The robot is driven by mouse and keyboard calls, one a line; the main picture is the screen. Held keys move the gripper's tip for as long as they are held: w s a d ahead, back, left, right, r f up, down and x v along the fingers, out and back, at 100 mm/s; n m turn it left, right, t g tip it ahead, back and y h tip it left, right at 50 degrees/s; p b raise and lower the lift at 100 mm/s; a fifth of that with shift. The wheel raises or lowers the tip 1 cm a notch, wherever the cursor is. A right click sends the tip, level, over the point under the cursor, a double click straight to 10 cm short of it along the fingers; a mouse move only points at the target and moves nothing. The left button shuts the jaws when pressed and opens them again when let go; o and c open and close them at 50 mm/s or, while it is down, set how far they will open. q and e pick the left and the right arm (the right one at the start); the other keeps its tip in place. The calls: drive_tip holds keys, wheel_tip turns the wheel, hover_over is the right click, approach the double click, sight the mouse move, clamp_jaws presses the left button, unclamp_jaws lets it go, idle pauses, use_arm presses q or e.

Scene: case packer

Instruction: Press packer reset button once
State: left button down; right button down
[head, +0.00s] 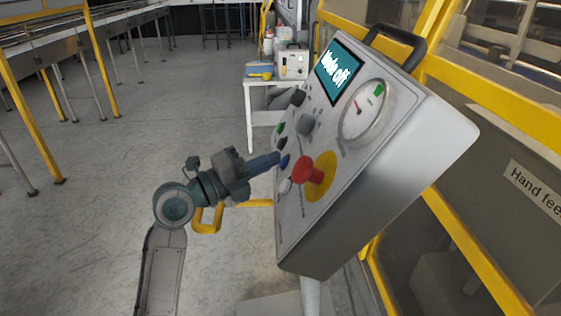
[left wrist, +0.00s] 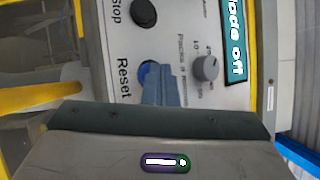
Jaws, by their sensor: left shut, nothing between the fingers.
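The packer's control panel (head: 345,140) is a grey tilted box with buttons, a dial and a screen. The blue reset button (head: 285,160) is on its face, beside the lower row of buttons. In the left wrist view the blue button (left wrist: 147,70) sits by the printed word "Reset" and is partly hidden behind my fingers. My left gripper (head: 276,159) is shut and empty, with its fingertips at the blue button. The fingers also show in the left wrist view (left wrist: 160,82). I cannot tell whether they touch or press the button. My right gripper is not in view.
A red mushroom button (head: 308,171) on a yellow disc is close to the right of the fingertips. A black stop button (left wrist: 144,13) and a grey knob (left wrist: 205,67) are near. The screen (head: 339,70) ends in "off". Yellow framing stands behind the panel.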

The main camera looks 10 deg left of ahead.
use_arm(q)
drive_tip(key=shift+a, duration=0.2)
drive_tip(key=shift+s+a+r+b, duration=0.15)
drive_tip(key=shift+a+r+b, duration=0.25)
drive_tip(key=shift+a, duration=0.1)
drive_tip(key=a, duration=0.1)
drive_tip(key=a+r+b, duration=0.1)
drive_tip(key=s+a+r, duration=0.1)
drive_tip(key=a, duration=0.1)
drive_tip(key=shift+r, duration=0.25)
idle(0.7)
